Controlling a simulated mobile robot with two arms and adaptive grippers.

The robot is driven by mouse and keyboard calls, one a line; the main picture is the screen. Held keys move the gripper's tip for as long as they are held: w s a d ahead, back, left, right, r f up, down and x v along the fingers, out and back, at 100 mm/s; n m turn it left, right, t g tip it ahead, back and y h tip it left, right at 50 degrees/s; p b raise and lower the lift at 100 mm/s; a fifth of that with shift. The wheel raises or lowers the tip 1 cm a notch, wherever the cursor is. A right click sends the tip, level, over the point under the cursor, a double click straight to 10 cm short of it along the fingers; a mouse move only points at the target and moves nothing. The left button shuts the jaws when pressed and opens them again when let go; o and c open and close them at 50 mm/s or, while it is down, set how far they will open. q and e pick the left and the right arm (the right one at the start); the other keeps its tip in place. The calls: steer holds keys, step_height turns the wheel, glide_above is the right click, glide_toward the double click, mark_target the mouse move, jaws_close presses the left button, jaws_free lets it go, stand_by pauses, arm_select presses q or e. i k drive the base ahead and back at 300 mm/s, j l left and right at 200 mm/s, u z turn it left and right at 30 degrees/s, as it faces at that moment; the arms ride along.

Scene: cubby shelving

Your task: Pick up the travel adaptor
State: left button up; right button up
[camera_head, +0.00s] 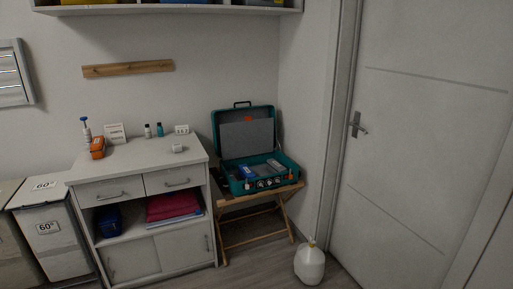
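A small white block (178,148), which looks like the travel adaptor, sits near the front right of the white cabinet's top (140,157). It is too small in the picture to be certain. Another white item with dark marks, perhaps a socket block (182,129), stands behind it near the wall. Neither of my grippers is in view.
The cabinet top also holds an orange item (97,147), a blue-topped bottle (86,130), a small sign (115,133) and small bottles (160,130). An open teal case (243,148) sits on a folding wooden stand (258,217).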

mark_target(177, 147)
steer(key=i+j+u, duration=0.15)
steer(key=j, duration=0.3)
steer(key=i+j+u, duration=0.15)
steer(key=j, duration=0.25)
steer(key=i+j+u, duration=0.15)
steer(key=j, duration=0.25)
steer(key=i+l+u, duration=0.1)
steer(key=u, duration=0.35)
steer(key=i+l+u, duration=0.15)
steer(key=u, duration=0.25)
